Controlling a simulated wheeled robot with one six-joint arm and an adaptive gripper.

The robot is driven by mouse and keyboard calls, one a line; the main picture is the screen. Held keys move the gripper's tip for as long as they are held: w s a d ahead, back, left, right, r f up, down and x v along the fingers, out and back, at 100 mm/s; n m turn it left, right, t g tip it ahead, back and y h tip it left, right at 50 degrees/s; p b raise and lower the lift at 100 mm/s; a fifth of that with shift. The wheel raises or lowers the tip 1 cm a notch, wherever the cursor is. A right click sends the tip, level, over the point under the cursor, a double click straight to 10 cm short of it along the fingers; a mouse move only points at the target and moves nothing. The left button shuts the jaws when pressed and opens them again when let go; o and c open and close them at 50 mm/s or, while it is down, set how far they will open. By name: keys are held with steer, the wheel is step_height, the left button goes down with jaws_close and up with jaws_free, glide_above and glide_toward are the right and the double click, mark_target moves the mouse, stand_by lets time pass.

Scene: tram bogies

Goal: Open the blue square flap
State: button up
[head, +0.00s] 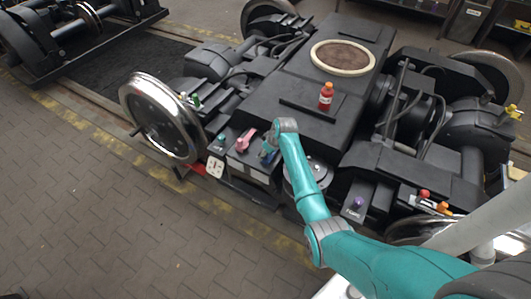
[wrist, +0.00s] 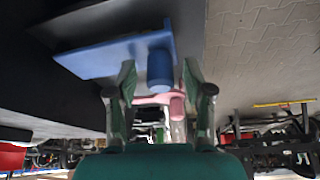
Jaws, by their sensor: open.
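The blue square flap (wrist: 105,57) shows in the wrist view as a flat blue plate seen nearly edge-on, with a blue cylindrical knob (wrist: 160,68) at its right end. My gripper (wrist: 159,66) is open, with one finger on each side of the knob in the picture. I cannot tell whether either finger touches it. In the head view my gripper (head: 268,152) is at the front edge of the black bogie, beside a pink part. The flap is mostly hidden there behind my gripper and wrist.
The pink part (head: 243,141) sits just left of my gripper; it also shows between the fingers in the wrist view (wrist: 160,99). A red bottle (head: 326,96) stands on the bogie (head: 300,122). A wheel (head: 160,118) is at left. The paved floor at front left is clear.

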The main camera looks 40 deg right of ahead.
jaws_close()
